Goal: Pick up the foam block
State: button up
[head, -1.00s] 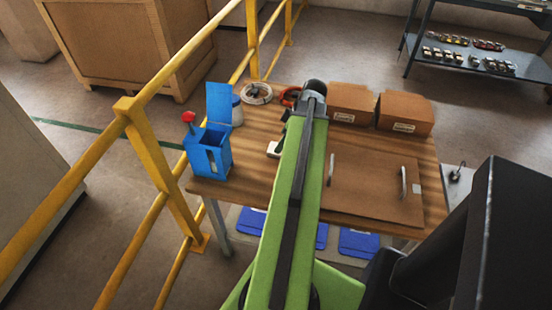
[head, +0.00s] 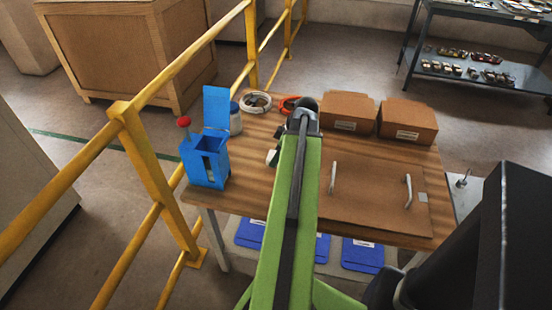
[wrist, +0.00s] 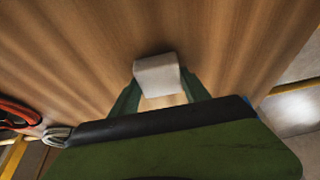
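The foam block (wrist: 157,75) is a small pale block on the brown wooden table (wrist: 75,60), seen in the wrist view just beyond my gripper. My gripper (wrist: 159,80) has one green finger on each side of the block, with the tips close to its side edges. The frames do not show whether the fingers press on it or stand slightly apart. In the head view a pale block (head: 271,157) shows just left of my green arm, on the table. My fingertips are mostly hidden there behind the arm.
Two cardboard boxes (head: 348,112) (head: 407,122) sit at the back right. A brown panel with handles (head: 370,195) lies in front. A yellow railing (head: 150,165) runs along the left.

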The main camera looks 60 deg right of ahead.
jog(key=c, duration=0.7)
jog(key=shift+c, duration=0.2)
jog(key=shift+r+p, duration=0.7)
notch_tip(320, 180, up, 4)
jog(key=p, duration=0.4)
jog(key=shift+s, duration=0.1)
jog(key=s+d+r+p, duration=0.4)
jog(key=s+r+p, duration=0.1)
jog(key=s, duration=0.5)
jog(key=shift+s+d+r+p, duration=0.2)
jog(key=shift+s+r+p, duration=0.1)
jog(key=shift+s, duration=0.05)
